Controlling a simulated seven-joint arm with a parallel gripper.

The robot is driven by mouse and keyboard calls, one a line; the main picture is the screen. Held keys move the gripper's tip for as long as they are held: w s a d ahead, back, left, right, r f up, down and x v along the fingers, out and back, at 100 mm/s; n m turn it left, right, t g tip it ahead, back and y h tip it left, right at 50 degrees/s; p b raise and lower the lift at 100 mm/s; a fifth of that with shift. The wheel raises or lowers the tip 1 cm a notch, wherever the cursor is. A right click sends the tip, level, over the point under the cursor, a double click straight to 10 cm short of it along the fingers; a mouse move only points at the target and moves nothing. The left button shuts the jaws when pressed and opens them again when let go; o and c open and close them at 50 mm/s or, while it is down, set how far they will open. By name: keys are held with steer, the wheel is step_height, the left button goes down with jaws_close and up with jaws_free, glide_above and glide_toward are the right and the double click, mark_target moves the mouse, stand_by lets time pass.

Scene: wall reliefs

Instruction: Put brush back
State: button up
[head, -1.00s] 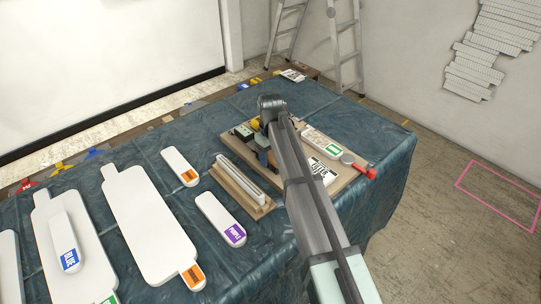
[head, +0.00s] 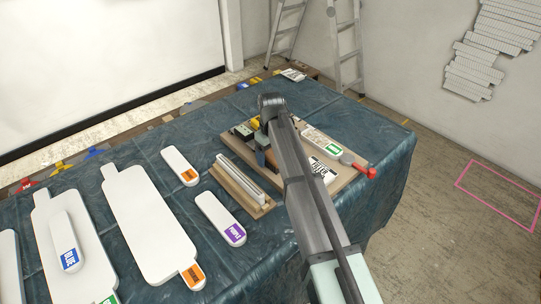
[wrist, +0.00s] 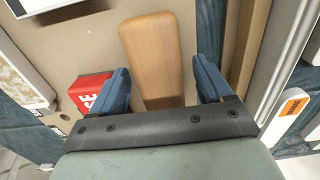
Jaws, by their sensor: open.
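In the wrist view a smooth wooden piece with a rounded end, which looks like the brush handle (wrist: 150,45), lies over a tan board. My gripper (wrist: 160,68) has its two blue fingers apart, one on each side of the wood. Gaps show between the wood and both fingers, so it is not clamped. The bristles are not visible, hidden under the gripper or out of view. In the head view my gripper (head: 262,138) is over the left part of the wooden board (head: 345,181), and my arm covers much of it.
A red block (wrist: 90,92) lies close to the left finger. The board also carries a green-labelled white piece (head: 322,141) and a red-handled tool (head: 362,170). A slotted wooden stand (head: 240,190) is left of the board. White paddles and labelled pieces cover the table's left.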

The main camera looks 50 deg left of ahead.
mark_target(271, 152)
step_height(271, 152, up, 12)
steer(key=shift+f, duration=0.2)
stand_by(0.4)
